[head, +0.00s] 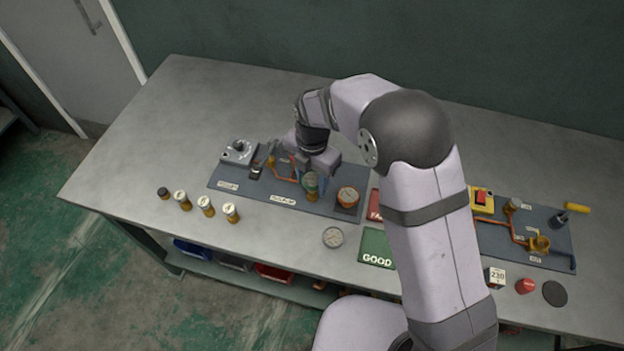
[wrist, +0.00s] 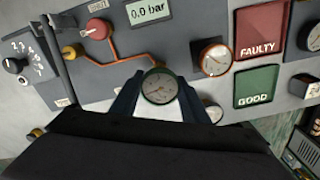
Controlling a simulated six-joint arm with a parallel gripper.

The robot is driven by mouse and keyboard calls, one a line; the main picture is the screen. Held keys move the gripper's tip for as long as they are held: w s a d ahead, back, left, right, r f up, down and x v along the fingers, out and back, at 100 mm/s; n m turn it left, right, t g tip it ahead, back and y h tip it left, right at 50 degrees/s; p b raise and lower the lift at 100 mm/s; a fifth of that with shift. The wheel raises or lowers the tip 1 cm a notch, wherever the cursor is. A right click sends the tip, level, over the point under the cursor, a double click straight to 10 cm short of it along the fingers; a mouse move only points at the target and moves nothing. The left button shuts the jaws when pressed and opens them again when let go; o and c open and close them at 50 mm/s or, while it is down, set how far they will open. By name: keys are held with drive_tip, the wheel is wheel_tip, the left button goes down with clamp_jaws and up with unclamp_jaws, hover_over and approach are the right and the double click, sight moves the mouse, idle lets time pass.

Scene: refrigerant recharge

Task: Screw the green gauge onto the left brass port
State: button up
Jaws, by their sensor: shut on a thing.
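My gripper (wrist: 158,98) is shut on the green gauge (wrist: 159,87), which has a round pale dial and a dark green rim. In the head view, my gripper (head: 317,165) holds the green gauge (head: 312,183) over the grey panel at the left of the bench. An orange pipe (wrist: 117,61) runs to the gauge, whose body hides the pipe's end. A brass fitting (wrist: 72,51) shows at the pipe's left end. I cannot tell which fitting is the left brass port, or whether the gauge touches a port.
An orange-rimmed gauge (wrist: 215,58) sits right of my gripper. Red FAULTY (wrist: 262,33) and green GOOD (wrist: 256,88) pads lie beyond it. A display (wrist: 149,11) reads 0.0 bar. Several small bottles (head: 206,206) stand at the front left. A loose gauge (head: 333,237) lies near the front edge.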

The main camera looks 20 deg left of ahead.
drive_tip(key=shift+f+b, duration=0.5)
drive_tip(key=shift+f, duration=0.45)
idle(0.6)
drive_tip(key=shift+m+p, duration=0.35)
drive_tip(key=shift+m, duration=1.45)
drive_tip(key=shift+m, duration=1.1)
drive_tip(key=shift+m+p, duration=0.3)
drive_tip(key=shift+m, duration=0.3)
drive_tip(key=shift+f+m, duration=0.1)
drive_tip(key=shift+m, duration=1.6)
